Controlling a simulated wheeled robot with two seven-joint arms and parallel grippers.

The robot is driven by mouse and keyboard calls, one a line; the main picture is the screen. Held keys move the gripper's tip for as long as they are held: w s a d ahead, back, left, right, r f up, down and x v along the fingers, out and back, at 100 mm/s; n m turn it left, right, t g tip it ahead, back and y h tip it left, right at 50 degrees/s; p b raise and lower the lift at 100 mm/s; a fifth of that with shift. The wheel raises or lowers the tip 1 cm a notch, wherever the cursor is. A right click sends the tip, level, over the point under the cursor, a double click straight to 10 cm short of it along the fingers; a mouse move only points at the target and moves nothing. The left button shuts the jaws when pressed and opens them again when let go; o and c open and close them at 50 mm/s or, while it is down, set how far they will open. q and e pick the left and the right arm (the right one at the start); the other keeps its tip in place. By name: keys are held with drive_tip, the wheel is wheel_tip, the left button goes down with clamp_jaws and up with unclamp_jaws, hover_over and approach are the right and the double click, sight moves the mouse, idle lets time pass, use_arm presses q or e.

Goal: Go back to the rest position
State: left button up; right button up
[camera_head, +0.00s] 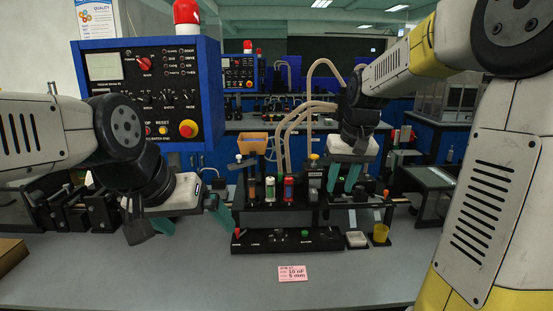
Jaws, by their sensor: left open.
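My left gripper (191,220) hangs over the grey bench at the left, left of the black fixture. Its teal fingers are spread apart and nothing shows between them. My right gripper (343,180) points down over the right part of the black fixture (270,216). Its two teal fingers show a gap, but whether something is held between them cannot be made out. The fixture bears a green-and-white cylinder (270,188), a red cylinder (289,188) and a tan tray (252,144) on a post.
A blue control box (150,90) with a red beacon (187,12) stands behind my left arm. Beige hoses (293,120) arch behind the fixture. The front bench is mostly clear.

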drive_tip(key=s+a+t, duration=0.1)
drive_tip(key=s, duration=0.9)
drive_tip(key=s+a+r+t+y, duration=0.1)
drive_tip(key=s+t, duration=0.1)
drive_tip(key=s, duration=0.7)
drive_tip(key=shift+s+a+r, duration=0.25)
drive_tip(key=shift+s+a, duration=0.05)
drive_tip(key=shift+s, duration=0.1)
